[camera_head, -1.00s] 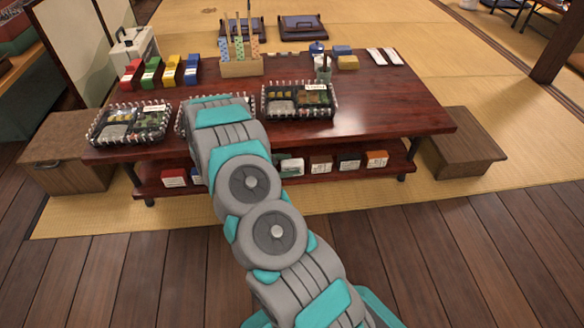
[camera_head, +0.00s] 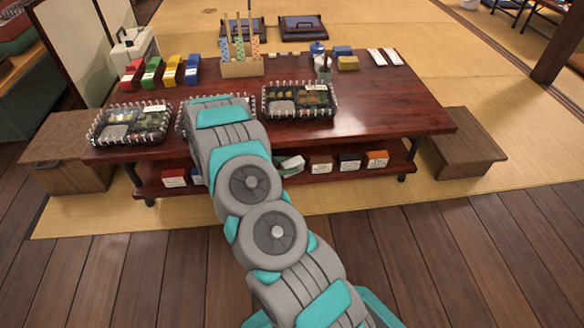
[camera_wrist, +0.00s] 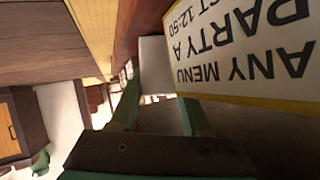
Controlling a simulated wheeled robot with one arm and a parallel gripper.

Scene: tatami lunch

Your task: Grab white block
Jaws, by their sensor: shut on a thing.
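The white block (camera_wrist: 155,65) shows in the wrist view as a pale face between the fingertips of my gripper (camera_wrist: 160,98), which is shut on it. A large white card with printed text and a yellow edge (camera_wrist: 250,45) fills the right of that view, very close to the block.
The dark red table (camera_head: 390,110) holds lunch trays, including one at left (camera_head: 130,124) and one at right (camera_head: 300,100). Its lower shelf (camera_head: 225,182) holds labelled boxes, such as an orange one (camera_head: 377,159). A wooden bench (camera_head: 465,155) stands at right.

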